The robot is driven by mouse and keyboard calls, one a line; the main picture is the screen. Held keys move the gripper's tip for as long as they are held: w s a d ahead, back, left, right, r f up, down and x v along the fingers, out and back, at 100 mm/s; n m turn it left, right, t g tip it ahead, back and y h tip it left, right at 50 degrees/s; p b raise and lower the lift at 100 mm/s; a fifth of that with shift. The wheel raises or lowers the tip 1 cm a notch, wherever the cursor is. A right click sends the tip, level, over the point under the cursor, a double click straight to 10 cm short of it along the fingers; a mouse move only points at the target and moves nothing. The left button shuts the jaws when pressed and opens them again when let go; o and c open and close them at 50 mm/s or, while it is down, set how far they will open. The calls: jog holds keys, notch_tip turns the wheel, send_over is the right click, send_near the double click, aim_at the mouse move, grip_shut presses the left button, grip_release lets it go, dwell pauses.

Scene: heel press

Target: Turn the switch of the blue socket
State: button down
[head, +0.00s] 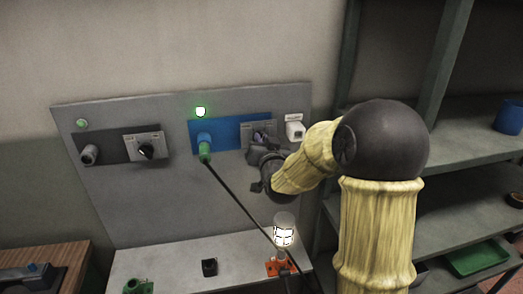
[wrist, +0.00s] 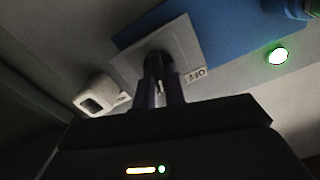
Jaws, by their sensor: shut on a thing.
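The blue socket's panel (head: 230,133) is on the grey upright board, and its blue plate also shows in the wrist view (wrist: 225,35). A green plug (head: 204,147) with a black cable sits in the socket at its left end. The switch, a dark knob on a grey plate (head: 260,133), is at its right end. In the wrist view the knob (wrist: 158,57) lies between my fingertips. My gripper (wrist: 163,80) is shut on this knob, and the fingers hide part of it. A green light (head: 200,112) glows above the panel; it also shows in the wrist view (wrist: 277,55).
A dark panel (head: 118,149) with another socket and black knob is at left. A white box (head: 294,127) is close right of the switch. A lit lamp (head: 284,232) on an orange base stands below. The cable hangs across the board. Shelves (head: 470,150) stand at right.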

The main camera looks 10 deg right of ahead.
jog(key=m+b, duration=0.2)
jog(key=m, duration=0.1)
jog(key=shift+f+m, duration=0.15)
jog(key=shift+m, duration=0.15)
jog(key=shift+b, duration=0.3)
jog(key=c, duration=1.5)
grip_release()
jog(key=shift+o, duration=0.2)
jog(key=shift+s+d, duration=0.1)
jog(key=s+b, duration=0.4)
jog(key=s, duration=1.3)
jog(key=shift+b, duration=0.35)
jog(key=shift+s, duration=0.15)
